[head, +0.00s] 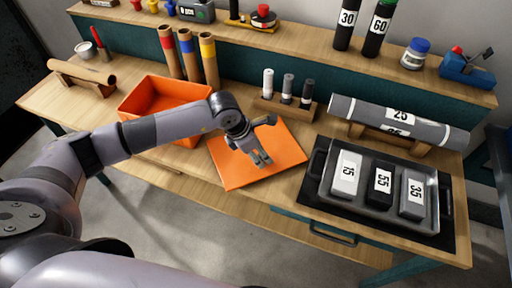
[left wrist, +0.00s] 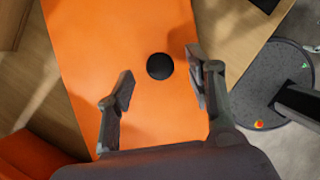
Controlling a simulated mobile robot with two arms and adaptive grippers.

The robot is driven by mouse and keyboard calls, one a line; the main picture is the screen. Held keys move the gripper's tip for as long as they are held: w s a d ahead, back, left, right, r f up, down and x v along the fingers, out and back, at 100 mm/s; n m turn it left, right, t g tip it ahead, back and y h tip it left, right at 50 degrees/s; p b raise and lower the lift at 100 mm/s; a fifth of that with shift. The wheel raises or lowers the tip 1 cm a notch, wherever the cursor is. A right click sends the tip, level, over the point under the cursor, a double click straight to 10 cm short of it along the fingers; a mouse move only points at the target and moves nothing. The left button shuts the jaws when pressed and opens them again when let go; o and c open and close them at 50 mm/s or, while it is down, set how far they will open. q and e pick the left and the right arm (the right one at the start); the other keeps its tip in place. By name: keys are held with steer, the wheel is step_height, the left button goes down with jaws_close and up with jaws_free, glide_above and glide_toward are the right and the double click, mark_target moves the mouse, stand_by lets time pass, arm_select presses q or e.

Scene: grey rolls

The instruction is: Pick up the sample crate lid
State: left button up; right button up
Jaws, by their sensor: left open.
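The sample crate lid (head: 232,176) is a flat orange panel lying on the wooden bench, just right of the open orange crate (head: 140,94). My left gripper (head: 263,148) is over the lid, with its fingers apart and nothing between them. In the left wrist view the lid (left wrist: 90,35) fills the middle, and its round black knob (left wrist: 160,66) lies ahead of and between the two open fingertips (left wrist: 160,86). The gripper hides the knob in the head view. My right gripper is not in view.
Behind are a small rack (head: 270,108) with vials and a grey roll (head: 400,115) on a wooden cradle. Tall cardboard tubes (head: 188,55) stand behind the crate. The lid's front edge is near the bench edge.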

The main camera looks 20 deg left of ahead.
arm_select(q)
steer(key=shift+x, duration=1.05)
steer(key=shift+r, duration=0.1)
jaws_close()
